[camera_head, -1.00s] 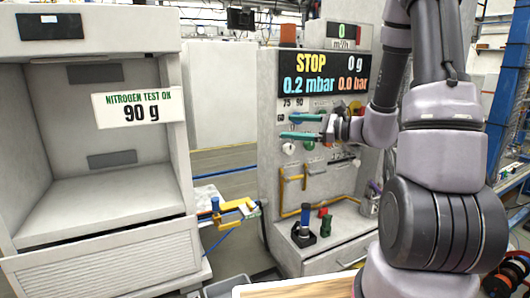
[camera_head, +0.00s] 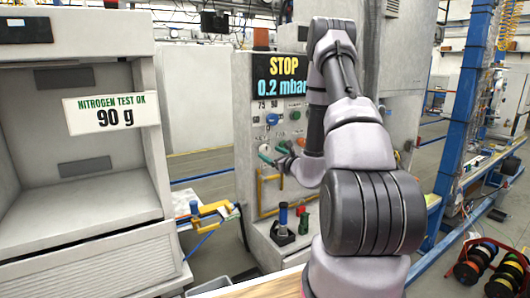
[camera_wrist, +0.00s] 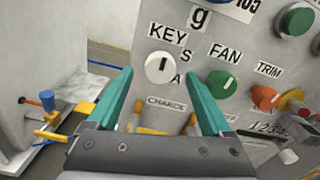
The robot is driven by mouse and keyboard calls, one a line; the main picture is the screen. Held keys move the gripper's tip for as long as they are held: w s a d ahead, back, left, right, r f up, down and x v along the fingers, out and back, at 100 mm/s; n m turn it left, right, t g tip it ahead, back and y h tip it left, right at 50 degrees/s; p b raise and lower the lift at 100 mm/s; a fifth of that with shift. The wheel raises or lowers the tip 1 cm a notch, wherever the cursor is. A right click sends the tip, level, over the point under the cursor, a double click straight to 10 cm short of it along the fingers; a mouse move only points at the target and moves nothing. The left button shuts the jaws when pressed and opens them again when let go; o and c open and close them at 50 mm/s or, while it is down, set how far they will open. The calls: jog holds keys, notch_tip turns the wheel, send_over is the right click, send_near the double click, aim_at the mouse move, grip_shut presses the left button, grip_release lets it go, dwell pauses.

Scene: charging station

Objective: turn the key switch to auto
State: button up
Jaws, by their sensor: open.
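The key switch (camera_wrist: 159,67) is a round white knob with a short dark mark, below the word KEY in the wrist view. The mark stands close to upright. The letters S and A sit at the knob's right, S above A. My gripper (camera_wrist: 158,84) is open, with one teal finger on each side of the knob in the picture. I cannot tell whether the fingers touch it.
A green FAN knob (camera_wrist: 222,84) and an orange TRIM knob (camera_wrist: 265,97) are right of the key switch. Yellow pipes (camera_head: 261,192) run below my gripper. A blue-topped tool (camera_head: 283,220) stands on the ledge. A white cabinet (camera_head: 85,200) is at the left.

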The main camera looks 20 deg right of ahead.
aim_at(267, 151)
jog(key=shift+w+a, duration=0.2)
jog(key=shift+w, duration=0.8)
jog(key=shift+w+a, duration=0.15)
jog(key=shift+w, duration=0.85)
grip_shut()
